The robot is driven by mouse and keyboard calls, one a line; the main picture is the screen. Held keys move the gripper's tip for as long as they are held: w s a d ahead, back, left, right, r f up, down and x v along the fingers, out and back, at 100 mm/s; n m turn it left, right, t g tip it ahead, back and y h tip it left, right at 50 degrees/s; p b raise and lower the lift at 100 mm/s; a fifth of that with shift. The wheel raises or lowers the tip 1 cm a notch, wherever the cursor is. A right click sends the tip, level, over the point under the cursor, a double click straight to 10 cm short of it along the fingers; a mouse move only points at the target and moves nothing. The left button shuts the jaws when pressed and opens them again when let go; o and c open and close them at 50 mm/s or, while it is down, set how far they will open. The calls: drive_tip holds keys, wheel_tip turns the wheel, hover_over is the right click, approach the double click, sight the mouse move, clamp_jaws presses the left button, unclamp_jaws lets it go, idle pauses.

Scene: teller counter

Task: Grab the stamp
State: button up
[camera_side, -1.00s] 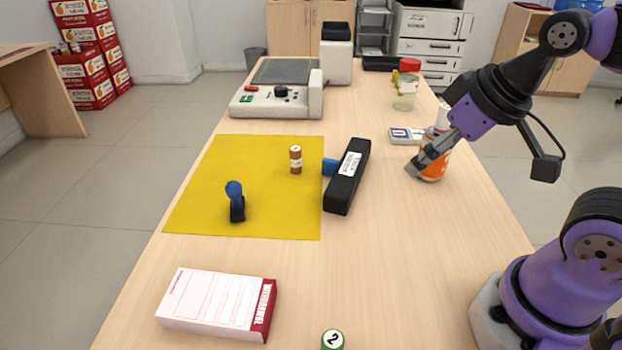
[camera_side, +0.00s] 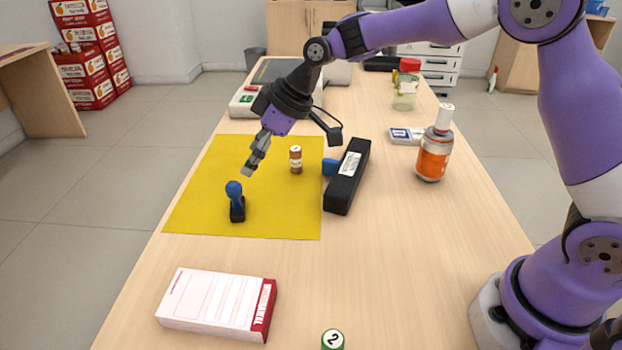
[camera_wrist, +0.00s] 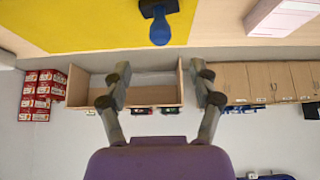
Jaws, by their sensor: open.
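The stamp (camera_side: 236,201) stands upright on the yellow mat (camera_side: 200,213), with a blue knob handle on a black base. In the wrist view the stamp (camera_wrist: 159,27) shows at the top centre, beyond the fingertips and between their lines. My gripper (camera_side: 250,170) is above the mat, a little above and to the right of the stamp, apart from it. In the wrist view my gripper (camera_wrist: 161,86) has its two fingers spread wide with nothing between them.
A small brown bottle (camera_side: 295,160) stands on the mat, right of my gripper. A black box-like object (camera_side: 347,178) with a blue part lies at the mat's right edge. An orange bottle (camera_side: 434,155) stands further right. A withdrawal slip pad (camera_side: 215,302) lies in front.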

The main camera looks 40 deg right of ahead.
sight(239, 185)
drive_tip(key=x, duration=1)
drive_tip(key=shift+s+d+f, duration=0.1)
drive_tip(key=shift+s+f, duration=0.05)
drive_tip(key=shift+f, duration=0.05)
clamp_jaws()
